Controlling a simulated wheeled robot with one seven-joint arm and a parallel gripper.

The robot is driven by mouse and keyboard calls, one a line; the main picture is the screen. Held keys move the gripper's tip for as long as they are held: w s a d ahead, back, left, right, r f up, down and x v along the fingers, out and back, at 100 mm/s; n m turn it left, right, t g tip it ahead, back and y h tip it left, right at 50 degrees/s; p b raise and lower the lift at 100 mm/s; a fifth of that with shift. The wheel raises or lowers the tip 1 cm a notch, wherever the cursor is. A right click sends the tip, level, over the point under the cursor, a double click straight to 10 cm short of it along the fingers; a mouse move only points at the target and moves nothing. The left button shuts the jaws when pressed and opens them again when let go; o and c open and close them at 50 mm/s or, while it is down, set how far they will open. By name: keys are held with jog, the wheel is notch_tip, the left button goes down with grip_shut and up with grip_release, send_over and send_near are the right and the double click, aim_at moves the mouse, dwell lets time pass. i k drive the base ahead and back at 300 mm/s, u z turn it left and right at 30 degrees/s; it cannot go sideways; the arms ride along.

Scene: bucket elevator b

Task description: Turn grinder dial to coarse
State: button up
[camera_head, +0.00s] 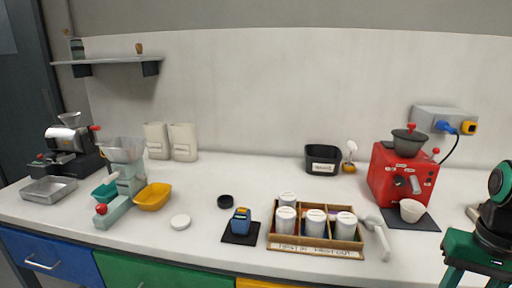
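A red grinder (385,178) with a dark grey hopper (408,142) stands at the right of the counter. Its front has a small round dark part (399,181) and a light lever-like part (415,185); I cannot tell which is the dial, nor read any marking. Red knobs show near its hopper. My gripper (474,280), teal and black, is at the lower right edge, right of and nearer than the grinder, not touching it. Its two fingers point down, apart with nothing seen between them; their tips are cut off by the frame.
A white cup (412,210) stands before the red grinder on a dark mat (428,222). Left of it are a white handled tool (378,238) and a wooden canister crate (272,234). A pale green machine (125,180) and a black-silver machine (70,145) stand further left. A cable hangs behind right.

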aim_at(399, 181)
jog(key=u, duration=0.65)
jog(key=k, duration=1.05)
jog(key=z, duration=0.2)
jog(key=i, duration=0.7)
jog(key=u, duration=0.1)
